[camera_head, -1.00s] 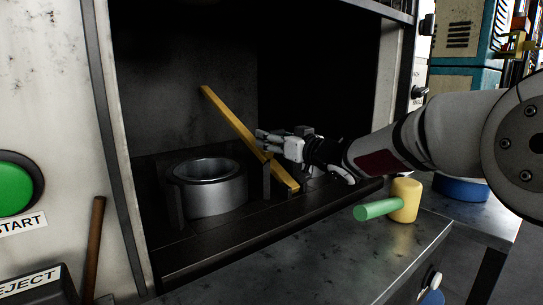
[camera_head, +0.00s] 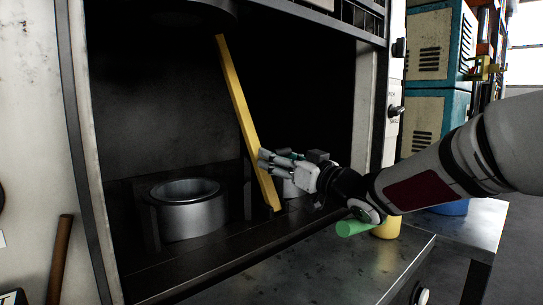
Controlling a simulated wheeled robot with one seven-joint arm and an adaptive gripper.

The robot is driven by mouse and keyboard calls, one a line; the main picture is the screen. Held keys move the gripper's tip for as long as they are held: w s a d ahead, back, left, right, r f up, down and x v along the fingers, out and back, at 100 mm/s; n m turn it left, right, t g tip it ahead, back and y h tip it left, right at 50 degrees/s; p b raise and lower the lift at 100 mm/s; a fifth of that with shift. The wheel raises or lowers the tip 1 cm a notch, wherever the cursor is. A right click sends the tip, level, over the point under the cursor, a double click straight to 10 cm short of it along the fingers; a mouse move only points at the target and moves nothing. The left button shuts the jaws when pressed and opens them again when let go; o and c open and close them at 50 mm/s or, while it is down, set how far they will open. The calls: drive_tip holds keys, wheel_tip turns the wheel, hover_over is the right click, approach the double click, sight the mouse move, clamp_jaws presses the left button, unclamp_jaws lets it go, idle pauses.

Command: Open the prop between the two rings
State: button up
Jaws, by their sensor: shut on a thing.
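The prop is a long yellow bar (camera_head: 238,92) inside the dark press opening. It stands steeply, leaning a little to the left at its top. Its lower end is near the floor of the opening. A grey metal ring (camera_head: 188,218) sits to the left of the bar in a dark holder. The fingers partly hide behind and beside the bar.
A dark round part (camera_head: 185,12) hangs at the top of the opening. A mallet with a green handle (camera_head: 352,228) and yellow head (camera_head: 387,227) lies on the metal bench (camera_head: 330,268), under my arm. A brown stick (camera_head: 60,258) leans at the left.

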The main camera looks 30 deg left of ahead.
drive_tip(key=shift+d+r, duration=0.55)
drive_tip(key=shift+d, duration=0.3)
drive_tip(key=o, duration=1.5)
drive_tip(key=shift+s+d, duration=0.1)
drive_tip(key=shift+d, duration=0.05)
drive_tip(key=shift+o, duration=0.4)
drive_tip(key=shift+s+f, duration=0.1)
drive_tip(key=shift+f, duration=0.05)
wheel_tip(320, 180, up, 10)
